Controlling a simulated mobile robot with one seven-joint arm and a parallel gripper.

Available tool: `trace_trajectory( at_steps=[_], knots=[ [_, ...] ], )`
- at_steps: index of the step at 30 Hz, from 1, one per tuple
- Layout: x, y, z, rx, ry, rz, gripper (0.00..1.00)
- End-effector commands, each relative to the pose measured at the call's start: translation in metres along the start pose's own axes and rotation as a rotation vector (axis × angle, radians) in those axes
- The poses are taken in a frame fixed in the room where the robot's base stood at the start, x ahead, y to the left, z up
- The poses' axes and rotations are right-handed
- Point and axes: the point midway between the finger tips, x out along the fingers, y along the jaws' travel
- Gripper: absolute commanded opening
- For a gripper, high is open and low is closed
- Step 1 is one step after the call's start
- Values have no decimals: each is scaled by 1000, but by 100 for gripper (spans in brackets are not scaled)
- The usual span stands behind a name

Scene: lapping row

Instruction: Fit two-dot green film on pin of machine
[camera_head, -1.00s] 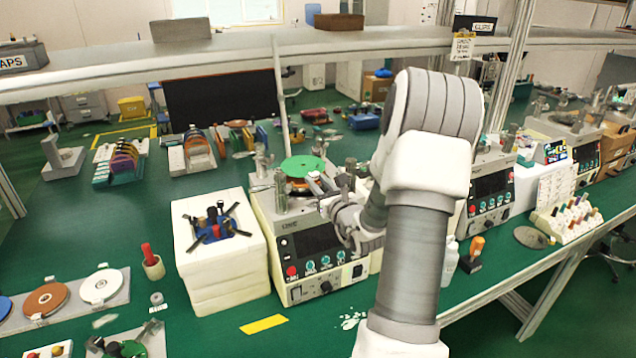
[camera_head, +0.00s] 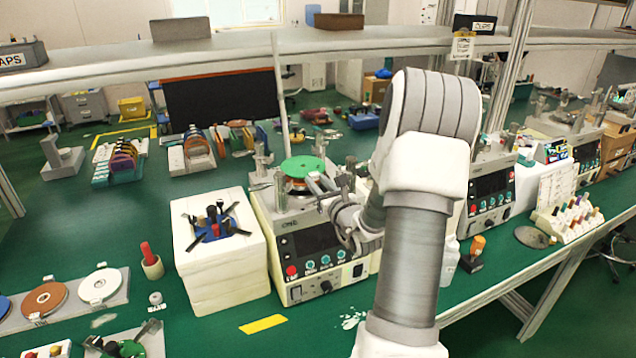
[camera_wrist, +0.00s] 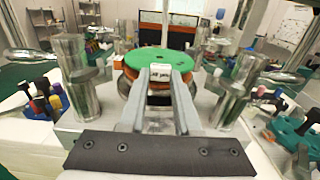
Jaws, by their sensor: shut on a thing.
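The green film (camera_head: 303,165) is a round disc held level over the orange and copper-coloured plate stack (camera_head: 301,182) of the near machine (camera_head: 318,255). In the wrist view the green film (camera_wrist: 163,60) has a white tab (camera_wrist: 161,73) at its near edge. My gripper (camera_wrist: 161,80) is shut on that tab. In the head view my gripper (camera_head: 318,184) reaches in from the right. The disc hides the machine's pin, and I cannot tell whether the disc touches the stack. The dots on the film are too small to make out.
Metal posts (camera_wrist: 70,75) stand on both sides of the stack, close to my gripper. A white block with tools (camera_head: 222,270) stands left of the machine. Discs on a grey tray (camera_head: 118,290) lie at the front left. An overhead shelf (camera_head: 240,47) crosses behind.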

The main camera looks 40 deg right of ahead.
Motion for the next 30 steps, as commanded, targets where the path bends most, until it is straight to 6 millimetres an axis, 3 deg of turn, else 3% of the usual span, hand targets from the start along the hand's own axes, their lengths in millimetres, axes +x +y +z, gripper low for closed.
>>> trace_trajectory(
  at_steps=[20, 21, 26, 30],
  knots=[
    [0, 0, -18, 0, 0, 0, 0],
    [0, 0, -17, 0, 0, 0, 38],
    [0, 0, -16, 0, 0, 0, 66],
    [0, 0, -16, 0, 0, 0, 66]
  ],
)
